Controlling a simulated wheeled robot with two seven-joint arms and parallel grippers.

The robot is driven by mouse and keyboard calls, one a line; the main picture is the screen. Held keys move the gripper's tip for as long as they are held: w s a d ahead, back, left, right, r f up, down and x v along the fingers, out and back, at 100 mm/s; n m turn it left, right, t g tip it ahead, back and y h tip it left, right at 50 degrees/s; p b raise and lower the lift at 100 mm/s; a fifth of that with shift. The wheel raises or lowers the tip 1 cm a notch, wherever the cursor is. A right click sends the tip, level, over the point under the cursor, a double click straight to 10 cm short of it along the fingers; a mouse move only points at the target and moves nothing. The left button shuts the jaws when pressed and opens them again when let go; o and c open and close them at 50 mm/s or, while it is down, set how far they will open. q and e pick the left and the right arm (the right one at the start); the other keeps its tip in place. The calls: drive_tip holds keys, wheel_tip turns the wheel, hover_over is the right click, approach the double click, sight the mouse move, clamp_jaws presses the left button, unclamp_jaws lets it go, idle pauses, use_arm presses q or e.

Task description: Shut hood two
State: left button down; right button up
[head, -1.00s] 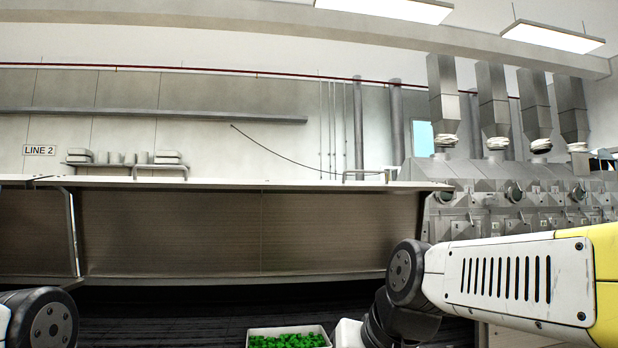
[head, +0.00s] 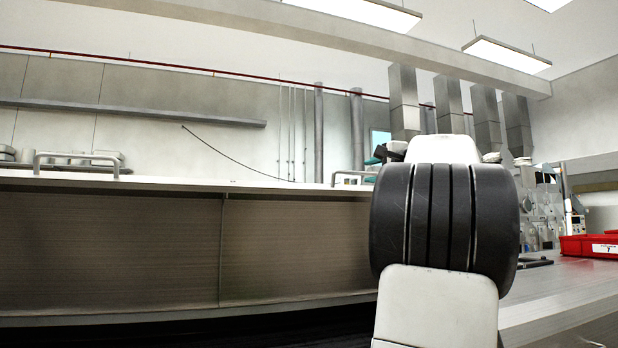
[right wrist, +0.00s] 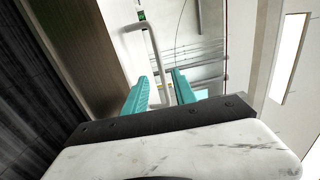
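The dryer hoods stand at the right in the head view as a row of grey metal ducts (head: 404,98). My raised right arm hides much of the machines below, and I cannot tell which hood is number two. My right gripper (head: 379,155) shows only as a teal bit behind my arm. In the right wrist view my right gripper (right wrist: 161,90) is open, its two teal fingers apart. A pale bent rail (right wrist: 151,45) shows beyond and between the fingers; I cannot tell whether they touch it. My left gripper is not in view.
A long bench (head: 150,182) with brown panels below crosses the left and middle. Low rails (head: 75,157) stand on its top. A red bin (head: 590,246) sits on a grey surface (head: 560,275) at the right.

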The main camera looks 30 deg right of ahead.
sight(360, 173)
drive_tip(key=w, duration=0.5)
drive_tip(key=w+d, duration=0.1)
drive_tip(key=w, duration=0.1)
drive_tip(key=shift+w+r, duration=0.25)
drive_tip(key=shift+w, duration=0.05)
drive_tip(key=shift+c, duration=0.4)
clamp_jaws()
idle(0.7)
